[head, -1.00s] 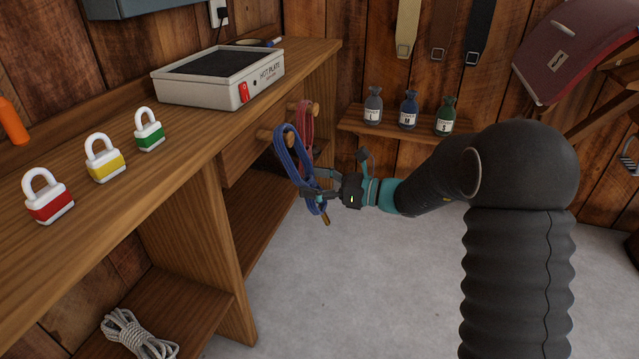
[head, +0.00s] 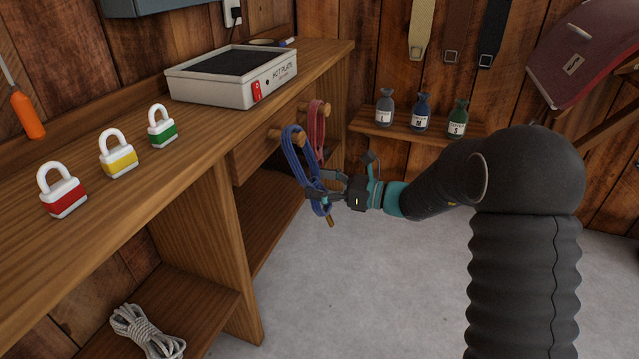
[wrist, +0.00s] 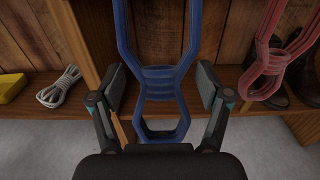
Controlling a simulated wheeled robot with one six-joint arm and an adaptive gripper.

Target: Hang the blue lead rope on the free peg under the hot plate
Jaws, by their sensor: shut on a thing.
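The blue lead rope (head: 294,152) hangs as a long coil with a tied middle beside the nearer wooden peg (head: 273,135), under the hot plate (head: 232,77). Its upper loop overlaps the peg's end; I cannot tell whether it is around the peg. My gripper (head: 318,192) is shut on the rope's lower part. In the wrist view the fingers (wrist: 161,92) stand on both sides of the blue rope's tied middle (wrist: 160,76). The farther peg (head: 325,107) holds a red rope (head: 316,130), which also shows in the wrist view (wrist: 268,58).
Red, yellow and green padlocks (head: 118,155) and an orange-handled tool (head: 27,115) are on the bench (head: 190,180). A white rope coil (head: 147,332) lies on the lower shelf. Several small bags (head: 421,112) stand on a wall shelf. The floor (head: 390,290) is clear.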

